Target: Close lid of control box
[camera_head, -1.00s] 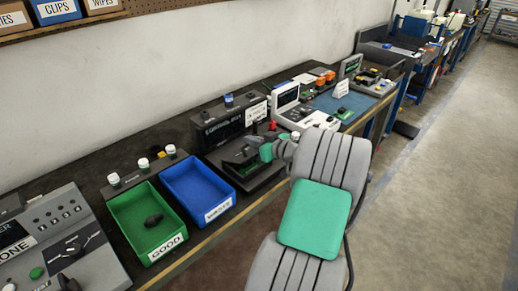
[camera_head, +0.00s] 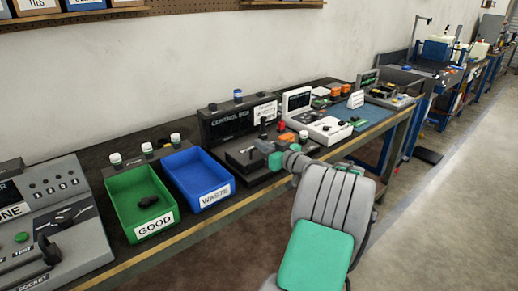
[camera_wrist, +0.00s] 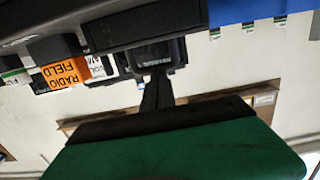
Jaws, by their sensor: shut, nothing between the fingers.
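The control box (camera_head: 262,176) is a dark, low box on the bench, right of the blue bin. A dark panel (camera_head: 224,124) lettered CONTROL BOX stands upright at its back; I take it for the raised lid, but cannot see a hinge. My gripper (camera_head: 257,147) is shut and empty. It is above the right part of the box, in front of the panel; I cannot tell whether it touches anything. In the wrist view my dark fingers (camera_wrist: 157,88) are together below a dark block, and the picture is upside down.
A green GOOD bin (camera_head: 121,198) holding a dark part and a blue WASTE bin (camera_head: 183,166) stand to the left. A white device with a screen (camera_head: 298,104) is close on the right. An orange RADIO FIELD label (camera_wrist: 62,74) shows in the wrist view. The floor at right is clear.

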